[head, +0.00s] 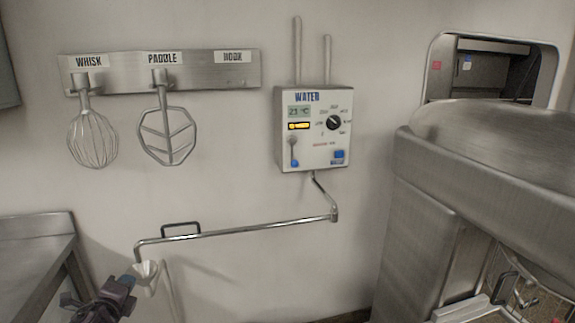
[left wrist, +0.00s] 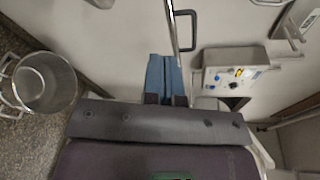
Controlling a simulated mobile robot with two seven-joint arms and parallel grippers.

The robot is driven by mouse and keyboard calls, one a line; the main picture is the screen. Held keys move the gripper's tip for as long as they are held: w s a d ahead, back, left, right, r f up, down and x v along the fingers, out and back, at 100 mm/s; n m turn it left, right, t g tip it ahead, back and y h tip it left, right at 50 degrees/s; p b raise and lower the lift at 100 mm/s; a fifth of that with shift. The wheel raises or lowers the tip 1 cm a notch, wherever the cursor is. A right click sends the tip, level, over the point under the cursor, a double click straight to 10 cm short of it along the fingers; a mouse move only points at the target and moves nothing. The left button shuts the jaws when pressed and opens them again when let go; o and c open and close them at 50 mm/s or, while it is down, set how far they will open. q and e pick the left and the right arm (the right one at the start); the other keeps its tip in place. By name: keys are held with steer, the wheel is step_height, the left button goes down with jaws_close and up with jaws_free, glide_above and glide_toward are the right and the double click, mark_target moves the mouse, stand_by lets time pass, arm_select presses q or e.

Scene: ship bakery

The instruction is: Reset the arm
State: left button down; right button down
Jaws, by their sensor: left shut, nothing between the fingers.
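My left gripper (head: 127,281) is at the lower left of the head view, close to the lower end of the metal water pipe arm (head: 260,227). In the left wrist view its blue fingers (left wrist: 165,78) are together with nothing between them. The pipe arm runs from under the water box (head: 312,129) leftward along the wall and ends in a pale funnel-shaped spout (head: 146,272) beside my gripper. A black handle (head: 181,229) stands on the pipe arm; it also shows in the left wrist view (left wrist: 193,30). Whether gripper and spout touch, I cannot tell. My right gripper is not in view.
A whisk (head: 92,137) and a paddle (head: 167,135) hang on a labelled wall rack (head: 205,72); the hook place is empty. A metal counter (head: 30,226) stands at left, a large steel machine (head: 430,200) at right. The left wrist view shows a metal pot (left wrist: 45,82) on speckled floor.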

arm_select(q)
steer(key=s+d+f+n+g+h, duration=0.1)
steer(key=s+d+f+n, duration=0.4)
steer(key=s+d+n, duration=0.15)
steer(key=s+d+f+n+g+h, duration=0.1)
steer(key=s+d+f+n+h, duration=0.1)
steer(key=s+d+f+n, duration=0.4)
steer(key=s+d+f+n+g, duration=0.1)
steer(key=s+f+n, duration=0.2)
steer(key=s, duration=0.5)
steer(key=s+d+f+n+g+y, duration=0.1)
steer(key=s+f+n, duration=0.2)
steer(key=s, duration=0.6)
steer(key=shift+s+n+g, duration=0.3)
steer(key=shift+n, duration=0.55)
steer(key=shift+f, duration=0.1)
